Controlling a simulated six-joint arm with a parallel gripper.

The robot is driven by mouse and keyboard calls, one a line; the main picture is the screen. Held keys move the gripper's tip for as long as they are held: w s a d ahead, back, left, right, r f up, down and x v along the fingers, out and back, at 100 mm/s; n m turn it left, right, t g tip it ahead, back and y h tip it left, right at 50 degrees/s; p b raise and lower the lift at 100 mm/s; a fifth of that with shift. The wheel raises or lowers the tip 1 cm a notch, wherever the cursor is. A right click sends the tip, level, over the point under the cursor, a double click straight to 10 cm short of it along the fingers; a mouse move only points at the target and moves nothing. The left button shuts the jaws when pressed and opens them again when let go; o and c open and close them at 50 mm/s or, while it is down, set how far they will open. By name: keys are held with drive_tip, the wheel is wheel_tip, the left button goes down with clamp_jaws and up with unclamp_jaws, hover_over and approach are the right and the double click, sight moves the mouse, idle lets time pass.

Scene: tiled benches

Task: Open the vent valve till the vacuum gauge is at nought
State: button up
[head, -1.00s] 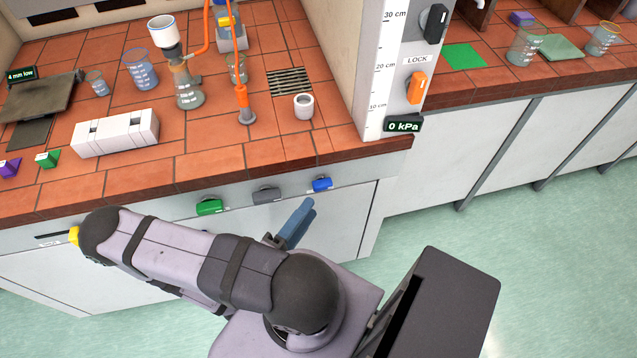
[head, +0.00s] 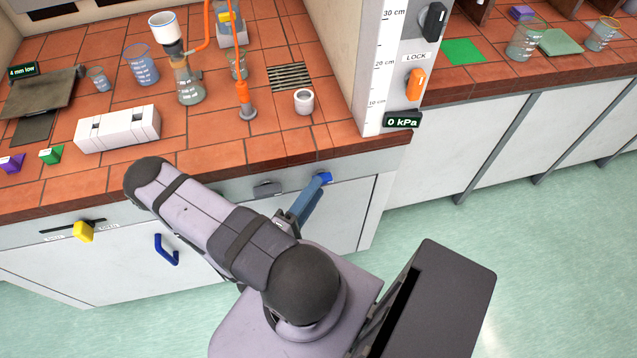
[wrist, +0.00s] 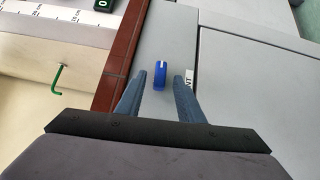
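The blue valve knob (head: 326,178) is on the bench's front panel, at the right end of the row of knobs. In the wrist view the blue knob (wrist: 159,75) has a white mark at one end, and a partly hidden label ending in "NT" is beside it. My gripper (wrist: 161,76) is open, with one blue finger on each side of the knob in the picture and gaps showing. I cannot tell how deep the fingers reach. In the head view my gripper (head: 318,187) overlaps the knob. A small display (head: 402,121) on the white post reads 0 kPa.
A grey knob (head: 268,188) is left of the blue one. A yellow slider knob (head: 83,231) and a blue handle (head: 167,249) are further left. An orange switch (head: 415,84) under LOCK is on the post. A flask (head: 187,82) with a hose stands on the bench.

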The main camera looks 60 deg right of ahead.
drive_tip(key=shift+d, duration=1.25)
drive_tip(key=shift+c, duration=0.3)
clamp_jaws()
